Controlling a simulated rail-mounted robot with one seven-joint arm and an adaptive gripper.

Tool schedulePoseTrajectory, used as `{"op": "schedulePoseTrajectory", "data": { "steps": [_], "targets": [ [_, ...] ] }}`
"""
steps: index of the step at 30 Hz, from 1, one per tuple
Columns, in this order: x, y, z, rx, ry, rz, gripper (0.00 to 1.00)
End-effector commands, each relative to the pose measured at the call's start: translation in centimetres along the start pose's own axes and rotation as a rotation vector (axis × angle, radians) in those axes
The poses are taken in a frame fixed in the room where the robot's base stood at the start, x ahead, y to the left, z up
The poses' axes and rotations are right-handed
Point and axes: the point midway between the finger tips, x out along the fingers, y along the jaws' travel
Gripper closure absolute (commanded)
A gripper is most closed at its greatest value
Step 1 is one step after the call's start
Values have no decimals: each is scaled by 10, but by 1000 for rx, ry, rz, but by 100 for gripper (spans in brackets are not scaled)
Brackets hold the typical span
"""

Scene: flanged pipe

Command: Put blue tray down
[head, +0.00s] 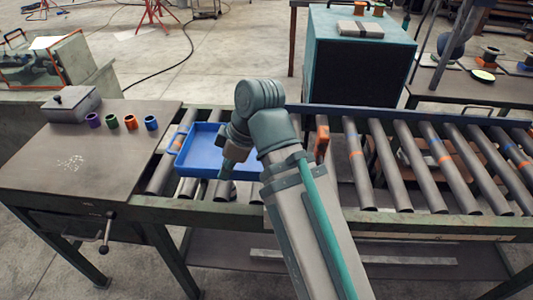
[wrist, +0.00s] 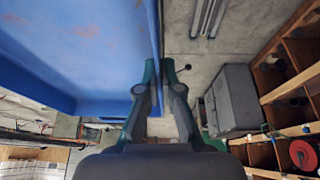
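The blue tray (head: 196,160) is over the left end of the roller conveyor, roughly level. From the head view I cannot tell whether its underside touches the rollers. My gripper (head: 227,170) is at the tray's right side, partly hidden by my own arm. In the wrist view the tray (wrist: 80,50) fills the upper left. My gripper's fingers (wrist: 159,66) are closed on the tray's side wall, one finger on each side of it. The tray looks empty where it shows; my arm hides its right part.
The roller conveyor (head: 395,165) runs right, its rollers bare except for an orange piece (head: 322,139). A table (head: 80,150) at left holds a grey box (head: 71,104) and several coloured rings (head: 112,121). A large teal cabinet (head: 358,60) stands behind the conveyor.

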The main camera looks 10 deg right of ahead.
Motion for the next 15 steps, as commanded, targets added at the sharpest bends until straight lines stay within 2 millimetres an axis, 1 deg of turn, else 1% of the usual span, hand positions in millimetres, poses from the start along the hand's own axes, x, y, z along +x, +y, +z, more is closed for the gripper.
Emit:
{"op": "schedulePoseTrajectory", "data": {
  "steps": [2, 8, 15],
  "targets": [
    [-2, 5, -3, 1, -1, 0, 100],
    [5, 19, -6, 3, -2, -1, 100],
    [34, 60, -13, 4, -2, 0, 100]
  ]
}}
